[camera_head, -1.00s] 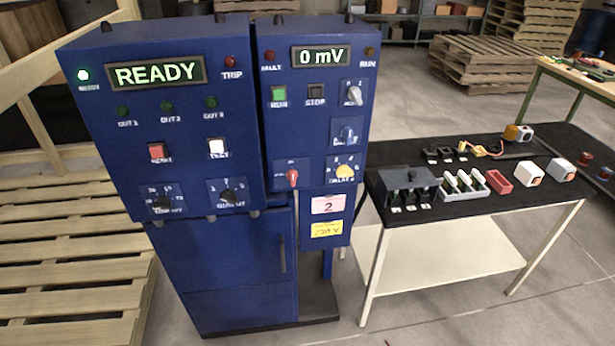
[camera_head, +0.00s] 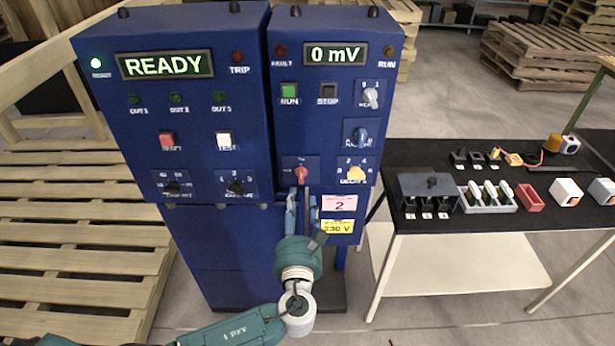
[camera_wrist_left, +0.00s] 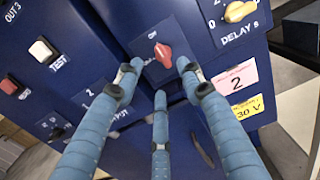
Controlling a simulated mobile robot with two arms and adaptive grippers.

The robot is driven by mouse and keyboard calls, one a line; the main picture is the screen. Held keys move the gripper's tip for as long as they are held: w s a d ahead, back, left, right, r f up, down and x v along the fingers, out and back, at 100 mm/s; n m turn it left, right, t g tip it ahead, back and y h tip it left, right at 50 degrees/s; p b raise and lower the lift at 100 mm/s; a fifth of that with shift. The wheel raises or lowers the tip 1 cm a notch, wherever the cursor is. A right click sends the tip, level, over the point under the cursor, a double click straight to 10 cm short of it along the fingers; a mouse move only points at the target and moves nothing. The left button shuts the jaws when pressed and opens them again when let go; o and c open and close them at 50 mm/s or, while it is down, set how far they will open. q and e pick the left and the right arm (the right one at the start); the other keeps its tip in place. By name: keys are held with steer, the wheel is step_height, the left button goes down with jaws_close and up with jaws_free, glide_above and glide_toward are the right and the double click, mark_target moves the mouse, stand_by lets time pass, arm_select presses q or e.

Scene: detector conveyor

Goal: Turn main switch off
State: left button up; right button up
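The red rotary switch (camera_head: 301,174) is low on the left side of the right-hand blue panel, and its knob looks roughly upright in the head view. In the left wrist view the red knob (camera_wrist_left: 163,54) stands out from its small plate, with a label above it. My left gripper (camera_head: 303,196) is just below and in front of the switch. In the wrist view its three blue fingers are spread, with two tips (camera_wrist_left: 158,70) on either side of the knob and one below. It looks open and empty; contact cannot be told. My right gripper is out of view.
The left panel's display (camera_head: 164,64) reads READY; the right panel's display (camera_head: 335,54) reads 0 mV. A yellow knob (camera_head: 356,173) sits right of the switch. A black-topped table (camera_head: 440,240) with small parts stands at the right. Pallets (camera_head: 80,230) lie at the left.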

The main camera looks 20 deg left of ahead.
mark_target(300, 178)
arm_select(q)
steer(key=p+x, duration=0.1)
steer(key=x, duration=0.8)
steer(key=shift+f+p, duration=0.1)
steer(key=shift+p, duration=0.2)
steer(key=shift+w+a, duration=0.15)
steer(key=shift+w, duration=0.2)
steer(key=c, duration=0.9)
steer(key=shift+f, duration=0.1)
